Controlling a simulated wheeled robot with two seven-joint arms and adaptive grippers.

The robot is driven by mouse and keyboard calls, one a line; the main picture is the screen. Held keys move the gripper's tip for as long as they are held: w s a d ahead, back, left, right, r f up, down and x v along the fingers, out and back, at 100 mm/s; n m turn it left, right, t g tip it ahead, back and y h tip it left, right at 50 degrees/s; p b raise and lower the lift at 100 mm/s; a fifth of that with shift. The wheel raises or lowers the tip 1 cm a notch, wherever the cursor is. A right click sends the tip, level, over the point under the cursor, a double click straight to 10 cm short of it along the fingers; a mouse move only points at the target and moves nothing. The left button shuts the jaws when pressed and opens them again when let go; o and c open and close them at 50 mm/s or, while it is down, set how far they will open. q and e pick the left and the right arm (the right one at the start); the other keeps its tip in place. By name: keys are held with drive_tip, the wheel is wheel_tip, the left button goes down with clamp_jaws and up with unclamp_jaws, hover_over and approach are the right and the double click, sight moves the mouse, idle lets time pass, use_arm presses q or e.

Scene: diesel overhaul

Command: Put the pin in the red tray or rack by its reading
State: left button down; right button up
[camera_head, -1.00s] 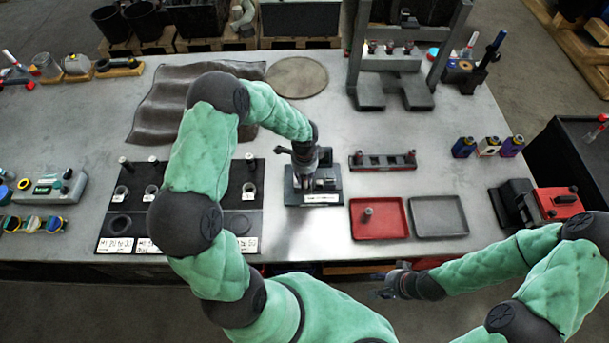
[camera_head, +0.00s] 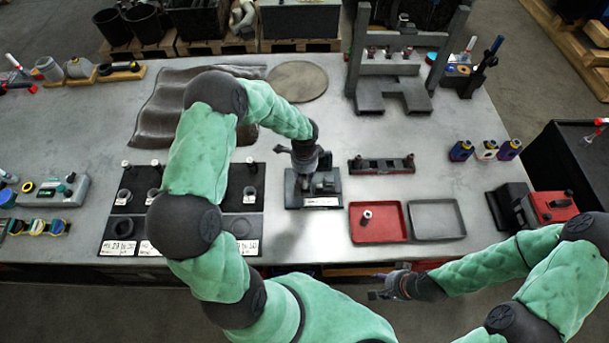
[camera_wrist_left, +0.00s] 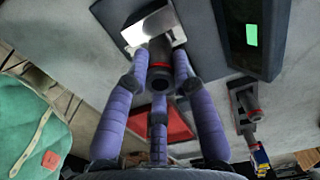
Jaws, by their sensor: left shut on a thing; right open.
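My left gripper (camera_head: 308,172) reaches down over a small dark gauge stand (camera_head: 298,201) with a pale label at its front. In the left wrist view the fingers (camera_wrist_left: 160,85) are closed around a dark, hollow-ended pin (camera_wrist_left: 160,78) with a red band, above a bright metal plate (camera_wrist_left: 152,27). Whether it touches the stand is hidden. The red tray (camera_head: 385,236) is right of the stand, with one grey pin (camera_head: 366,216) standing in it. A red-and-dark rack (camera_head: 382,165) lies behind the tray. My right gripper (camera_head: 388,287) is open and empty off the table's front edge.
A grey tray (camera_head: 437,232) adjoins the red tray. A dark board (camera_head: 205,205) with rings, pegs and labels lies left of the stand, partly behind my left arm. A press frame (camera_head: 395,97) stands at the back. A red-and-black device (camera_head: 550,207) sits at right.

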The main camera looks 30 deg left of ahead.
use_arm(q)
drive_tip(key=shift+r+p, duration=1.2)
drive_tip(key=shift+r, duration=0.7)
use_arm(e)
drive_tip(key=shift+r, duration=1.3)
drive_tip(key=shift+f, duration=0.1)
